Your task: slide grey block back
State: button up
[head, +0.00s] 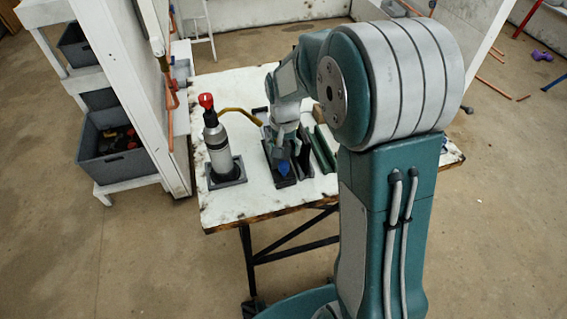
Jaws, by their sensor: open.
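My gripper (284,146) points down over a dark rail-like fixture (284,182) on the white workbench. It is open, but its fingertips are small and partly hidden in the dark shapes there. A small blue part (284,167) shows just below the fingers, at the near end of the fixture. I cannot clearly pick out the grey block among the dark parts around my gripper. Whether the fingers touch anything cannot be told.
A grey cylinder with a red top (217,145) stands upright in a dark base left of the fixture. A yellow hose (242,113) lies behind it. Green bars (323,147) lie to the right. The worn white workbench (240,205) is bare at its front left.

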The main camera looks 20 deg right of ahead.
aim_at(284, 164)
notch_tip(284, 164, down, 7)
jog(key=shift+a+r, duration=0.15)
jog(key=shift+r, duration=0.05)
grip_shut()
